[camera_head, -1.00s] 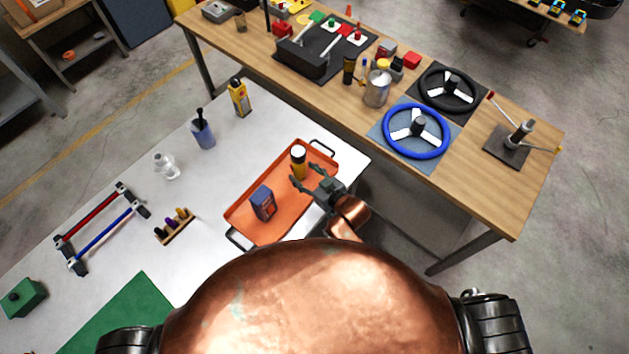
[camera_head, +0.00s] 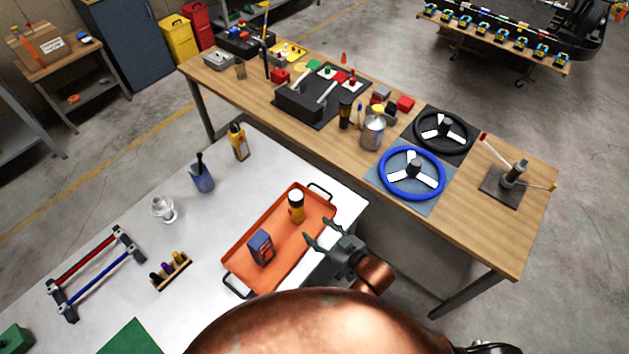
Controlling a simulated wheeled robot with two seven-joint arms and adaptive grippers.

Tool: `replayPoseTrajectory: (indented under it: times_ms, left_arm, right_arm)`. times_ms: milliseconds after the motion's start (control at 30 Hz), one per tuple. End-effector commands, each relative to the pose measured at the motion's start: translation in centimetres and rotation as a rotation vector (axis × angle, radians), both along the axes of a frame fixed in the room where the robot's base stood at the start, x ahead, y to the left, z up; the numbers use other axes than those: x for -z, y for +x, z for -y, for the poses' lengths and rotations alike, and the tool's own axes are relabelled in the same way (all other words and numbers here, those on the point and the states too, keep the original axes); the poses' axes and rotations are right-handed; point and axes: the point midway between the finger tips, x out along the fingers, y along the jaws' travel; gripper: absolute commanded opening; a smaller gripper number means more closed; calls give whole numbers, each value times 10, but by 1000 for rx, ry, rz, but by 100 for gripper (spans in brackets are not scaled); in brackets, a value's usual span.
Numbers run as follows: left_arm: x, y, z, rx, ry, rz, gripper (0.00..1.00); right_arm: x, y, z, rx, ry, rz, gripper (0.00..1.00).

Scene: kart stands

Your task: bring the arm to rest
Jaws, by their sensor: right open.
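My right gripper (camera_head: 318,238) is open and empty. In the head view it is over the right edge of the orange tray (camera_head: 274,241), with its fingers pointing left. The tray has black handles and lies on the white table (camera_head: 219,217). A yellow bottle with a white top and dark band (camera_head: 296,207) stands in the tray, apart from the fingers. A dark blue box (camera_head: 261,248) stands in the tray to the left. My left gripper is not in view.
A wooden table (camera_head: 462,225) behind holds a blue steering wheel (camera_head: 411,173), a black steering wheel (camera_head: 444,131) and a metal can (camera_head: 373,132).

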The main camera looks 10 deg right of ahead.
Motion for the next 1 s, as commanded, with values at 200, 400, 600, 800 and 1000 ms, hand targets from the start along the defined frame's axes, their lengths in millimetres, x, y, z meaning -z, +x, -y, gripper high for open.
replayPoseTrajectory:
  times_ms: [200, 400, 600, 800, 1000]
  left_arm:
    - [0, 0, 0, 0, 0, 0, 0]
    - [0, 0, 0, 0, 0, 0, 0]
    - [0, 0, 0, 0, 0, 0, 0]
    - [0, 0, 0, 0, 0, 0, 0]
    - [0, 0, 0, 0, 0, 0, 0]
  right_arm:
    - [1, 0, 2, 4, -3, -4, 52]
    - [20, -16, 59, 123, -69, -128, 52]
    - [53, -79, 166, 328, -192, -388, 52]
    - [68, -142, 230, 453, -264, -578, 52]
    - [72, -193, 267, 533, -306, -710, 52]
